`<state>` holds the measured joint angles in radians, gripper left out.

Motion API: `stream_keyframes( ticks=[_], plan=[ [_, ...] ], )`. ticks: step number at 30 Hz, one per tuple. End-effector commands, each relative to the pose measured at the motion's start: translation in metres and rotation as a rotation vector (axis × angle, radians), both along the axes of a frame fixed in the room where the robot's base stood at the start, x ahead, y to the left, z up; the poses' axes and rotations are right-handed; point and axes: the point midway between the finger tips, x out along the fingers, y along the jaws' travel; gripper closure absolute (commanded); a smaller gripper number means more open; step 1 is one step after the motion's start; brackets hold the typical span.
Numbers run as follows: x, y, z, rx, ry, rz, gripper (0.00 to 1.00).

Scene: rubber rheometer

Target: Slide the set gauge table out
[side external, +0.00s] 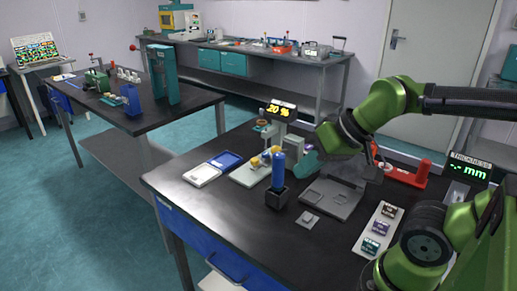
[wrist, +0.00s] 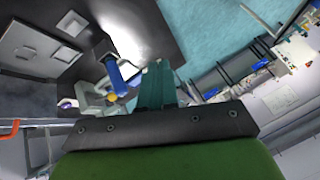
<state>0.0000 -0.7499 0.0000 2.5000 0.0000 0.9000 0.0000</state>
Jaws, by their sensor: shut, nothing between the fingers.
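My gripper (side external: 303,164) has teal fingers, shut and empty, above the black bench. It points down and left, just right of a small pale apparatus (side external: 247,175) with yellow parts on a light base. I cannot tell for certain which part is the set gauge table. A display reading 20 % (side external: 280,110) stands behind that apparatus. In the wrist view the gripper (wrist: 158,75) points up the picture, with the apparatus (wrist: 92,98) left of its fingers. At the right, a display marked thickness (side external: 469,168) shows dashes and mm; my arm partly hides what is near it.
A blue-handled tool (side external: 278,170) stands in a black holder (side external: 277,198) in front of the fingers. A grey plate (side external: 330,197), a strip of labelled samples (side external: 380,230) and a red fixture (side external: 412,175) lie to the right. The bench's front left is clear.

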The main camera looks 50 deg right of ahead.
Motion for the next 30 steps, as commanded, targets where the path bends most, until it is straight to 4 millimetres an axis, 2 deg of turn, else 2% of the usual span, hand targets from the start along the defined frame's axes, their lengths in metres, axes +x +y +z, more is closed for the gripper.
stream_keyframes(
  ticks=[2, 5, 8, 11, 14, 20, 30],
  plan=[
    [0.0, 0.0, 0.0, 0.0, 0.0, 0.0, 1.0],
    [0.0, 0.001, -0.002, 0.001, 0.007, 0.004, 0.86],
    [0.004, 0.002, -0.013, 0.006, 0.057, 0.008, 0.71],
    [0.022, -0.002, -0.017, 0.012, 0.114, 0.002, 0.56],
    [0.053, -0.012, -0.018, 0.018, 0.185, -0.028, 0.42],
    [0.125, -0.045, -0.028, 0.014, 0.324, -0.182, 0.42],
    [0.243, -0.118, -0.072, -0.122, 0.473, -0.596, 0.42]
  ],
)
